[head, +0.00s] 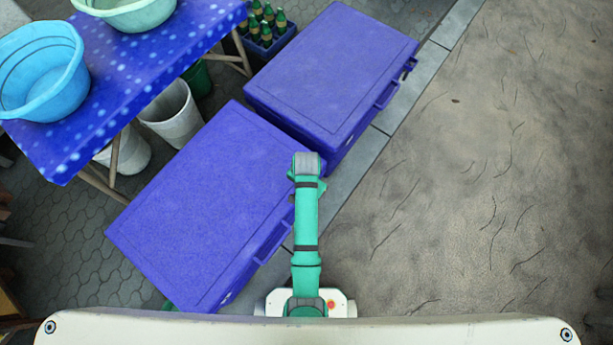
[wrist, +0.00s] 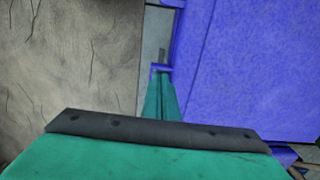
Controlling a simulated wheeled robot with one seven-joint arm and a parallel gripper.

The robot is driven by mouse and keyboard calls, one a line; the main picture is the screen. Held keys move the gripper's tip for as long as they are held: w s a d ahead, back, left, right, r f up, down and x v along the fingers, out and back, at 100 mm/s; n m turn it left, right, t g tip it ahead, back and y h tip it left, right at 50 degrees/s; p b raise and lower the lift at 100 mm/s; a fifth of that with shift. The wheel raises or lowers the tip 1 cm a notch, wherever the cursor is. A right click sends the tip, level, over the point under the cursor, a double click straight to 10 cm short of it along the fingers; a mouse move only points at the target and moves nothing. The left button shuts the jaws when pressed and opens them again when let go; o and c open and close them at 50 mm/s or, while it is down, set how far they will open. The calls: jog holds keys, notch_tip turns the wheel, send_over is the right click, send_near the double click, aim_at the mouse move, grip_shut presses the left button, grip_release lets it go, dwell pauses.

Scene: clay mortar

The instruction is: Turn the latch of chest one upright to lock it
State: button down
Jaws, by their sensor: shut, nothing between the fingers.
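Two closed blue chests stand side by side in the head view, a near chest (head: 200,205) and a far chest (head: 330,75). No marking shows which is chest one. My gripper (wrist: 161,82) shows in the wrist view as a narrow green strip, shut and empty. Its tip is at a small blue piece (wrist: 160,70) on the edge of a chest (wrist: 245,70); I cannot tell if this is the latch, or if they touch. In the head view my arm hides the gripper and part of the near chest's right corner. A dark fitting (head: 407,70) sits on the far chest's front edge.
A blue spotted table (head: 130,75) with a light blue basin (head: 40,70) stands at the left. A white bucket (head: 172,115) is beside the near chest. A bottle crate (head: 265,35) stands behind. Bare ground (head: 490,180) lies open at right.

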notch_tip(320, 180, down, 12)
jog(key=shift+r, duration=0.1)
jog(key=shift+d, duration=0.1)
dwell(0.6)
